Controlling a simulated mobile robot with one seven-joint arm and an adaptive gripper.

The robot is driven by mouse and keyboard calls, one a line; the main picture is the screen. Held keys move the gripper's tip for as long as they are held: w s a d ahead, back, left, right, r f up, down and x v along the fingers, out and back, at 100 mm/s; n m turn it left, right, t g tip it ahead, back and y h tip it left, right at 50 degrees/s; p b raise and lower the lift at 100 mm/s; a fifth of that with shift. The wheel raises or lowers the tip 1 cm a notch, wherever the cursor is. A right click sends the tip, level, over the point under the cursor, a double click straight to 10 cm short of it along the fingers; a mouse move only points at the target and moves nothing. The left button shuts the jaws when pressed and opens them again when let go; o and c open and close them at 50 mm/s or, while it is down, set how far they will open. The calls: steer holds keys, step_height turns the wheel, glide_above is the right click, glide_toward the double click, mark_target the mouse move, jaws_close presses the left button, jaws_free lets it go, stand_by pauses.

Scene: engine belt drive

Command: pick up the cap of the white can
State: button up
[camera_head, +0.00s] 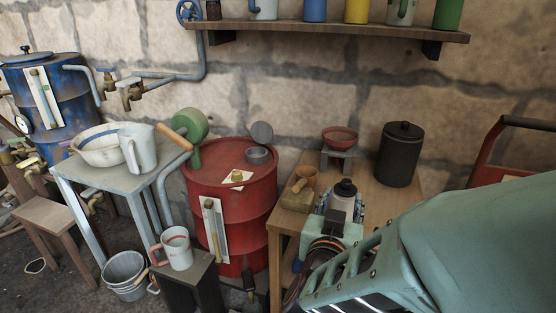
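A red drum (255,210) stands left. A large green ribbed body fills the lower right. A shelf (330,32) runs above.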

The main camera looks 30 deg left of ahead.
mark_target(346, 182)
steer(key=w, duration=0.1)
steer(key=w+a, duration=0.1)
steer(key=shift+w+a, duration=0.25)
steer(key=shift+w, duration=0.1)
steer(key=shift+d+r+b+x, duration=0.15)
steer(key=shift+b+x, duration=0.35)
steer(key=shift+x, duration=0.85)
steer(key=shift+d+r+b+x, duration=0.1)
steer(key=shift+d+b+x, duration=0.3)
steer(key=shift+x, duration=0.95)
steer(key=shift+w+a, duration=0.1)
steer(key=c, duration=1)
